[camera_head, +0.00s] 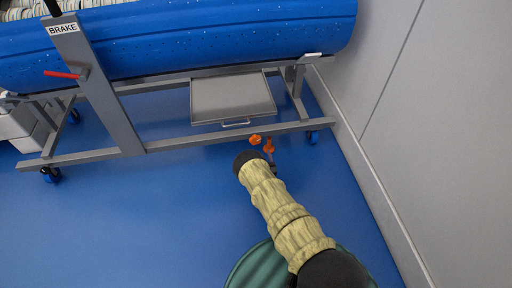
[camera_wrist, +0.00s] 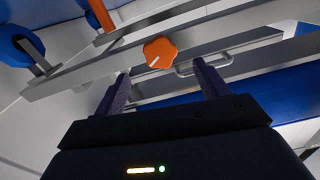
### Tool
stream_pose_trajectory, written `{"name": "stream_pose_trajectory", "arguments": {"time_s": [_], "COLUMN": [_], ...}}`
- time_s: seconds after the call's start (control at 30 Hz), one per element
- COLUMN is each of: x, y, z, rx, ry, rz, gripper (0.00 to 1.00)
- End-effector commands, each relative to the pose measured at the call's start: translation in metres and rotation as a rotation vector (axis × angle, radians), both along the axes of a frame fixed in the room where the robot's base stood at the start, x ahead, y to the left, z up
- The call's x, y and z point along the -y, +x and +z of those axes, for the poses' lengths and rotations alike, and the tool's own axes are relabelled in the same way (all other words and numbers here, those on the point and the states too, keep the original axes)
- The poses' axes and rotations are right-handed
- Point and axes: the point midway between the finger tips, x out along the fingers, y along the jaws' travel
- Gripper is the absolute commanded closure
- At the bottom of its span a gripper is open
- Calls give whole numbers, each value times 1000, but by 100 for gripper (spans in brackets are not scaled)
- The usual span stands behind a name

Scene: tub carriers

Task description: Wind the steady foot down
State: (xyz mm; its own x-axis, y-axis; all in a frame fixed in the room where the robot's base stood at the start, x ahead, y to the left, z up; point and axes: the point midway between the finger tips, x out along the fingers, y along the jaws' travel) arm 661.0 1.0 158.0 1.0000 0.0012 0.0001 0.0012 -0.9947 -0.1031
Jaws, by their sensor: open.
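An orange lobed knob (camera_head: 256,140) with a pale mark on its face sits at the carrier's lower rail, beyond the end of my arm. In the wrist view the knob (camera_wrist: 160,52) shows whole, ahead of and between my fingertips. My gripper (camera_wrist: 162,82) is open and empty, with its fingers on either side of the view. It appears apart from the knob. A second orange part (camera_head: 269,146) stands just right of the knob; it also shows at the upper left of the wrist view (camera_wrist: 101,14). The steady foot's lower end is not clearly visible.
The grey carrier frame (camera_head: 130,138) bears a blue tub (camera_head: 200,40), a red lever (camera_head: 62,75) and a "BRAKE" label. A grey tray (camera_head: 232,98) with a handle sits under the tub.

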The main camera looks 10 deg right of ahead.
Motion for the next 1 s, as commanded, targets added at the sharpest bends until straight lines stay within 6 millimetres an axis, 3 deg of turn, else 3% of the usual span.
{"name": "stream_pose_trajectory", "arguments": {"time_s": [0.2,0.4,0.8,1.0], "x": [0,0,0,0], "y": [40,68,76,75], "z": [-4,-3,1,0], "rx": [4,3,0,0], "ry": [0,1,0,0], "rz": [1,0,0,0], "gripper": [26,26,26,66]}}
